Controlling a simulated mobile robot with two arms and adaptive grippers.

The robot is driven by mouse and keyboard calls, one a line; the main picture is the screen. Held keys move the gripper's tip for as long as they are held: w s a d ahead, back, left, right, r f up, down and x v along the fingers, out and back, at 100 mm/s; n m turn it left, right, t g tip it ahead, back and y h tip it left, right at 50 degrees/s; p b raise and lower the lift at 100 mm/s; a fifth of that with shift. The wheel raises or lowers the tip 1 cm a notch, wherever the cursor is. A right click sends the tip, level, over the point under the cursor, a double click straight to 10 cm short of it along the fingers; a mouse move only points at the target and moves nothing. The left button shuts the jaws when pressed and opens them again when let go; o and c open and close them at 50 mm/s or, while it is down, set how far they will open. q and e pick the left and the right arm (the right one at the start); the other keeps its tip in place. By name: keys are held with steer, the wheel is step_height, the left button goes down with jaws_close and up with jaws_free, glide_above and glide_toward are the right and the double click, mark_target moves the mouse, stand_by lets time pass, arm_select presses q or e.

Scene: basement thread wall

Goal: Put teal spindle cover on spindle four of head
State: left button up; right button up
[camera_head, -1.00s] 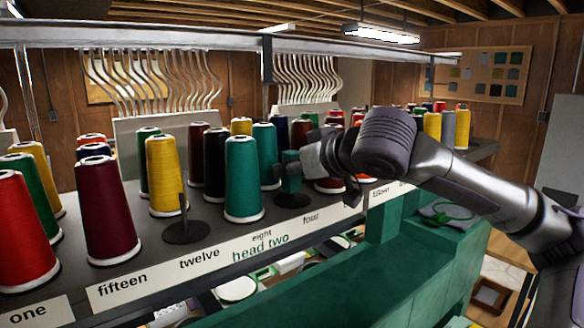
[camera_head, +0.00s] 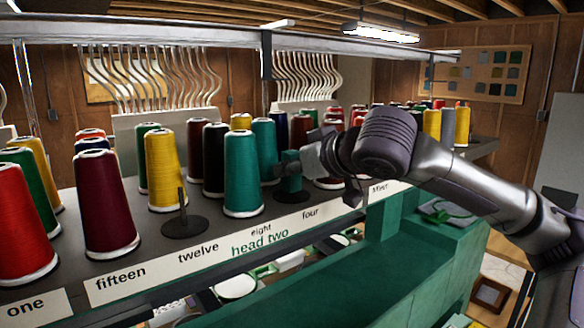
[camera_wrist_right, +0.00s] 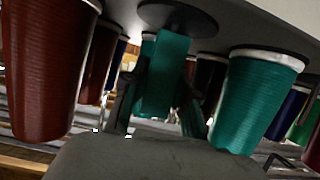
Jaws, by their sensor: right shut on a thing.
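The teal spindle cover (camera_head: 291,165) is a small block-like sleeve. It stands upright over a dark round spindle base (camera_head: 294,197) behind the label "four" (camera_head: 310,213) on the head two strip. My right gripper (camera_head: 303,163) is shut on it from the right. In the right wrist view, which looks upside down, the cover (camera_wrist_right: 163,80) sits between the two fingers, against or very close to the dark disc (camera_wrist_right: 177,15). The spindle pin is hidden there. My left gripper is not in view.
A large teal thread cone (camera_head: 243,175) stands just left of the cover. Dark red, yellow and other cones crowd the shelf. A bare spindle (camera_head: 183,222) stands behind the "twelve" label. A green machine body (camera_head: 370,260) lies in front, below my arm.

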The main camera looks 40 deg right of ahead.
steer(key=shift+f, duration=0.25)
steer(key=o, duration=0.9)
steer(key=shift+s+a+r, duration=0.15)
steer(key=shift+s+r, duration=0.1)
steer(key=v, duration=1.1)
steer(key=shift+s, duration=0.2)
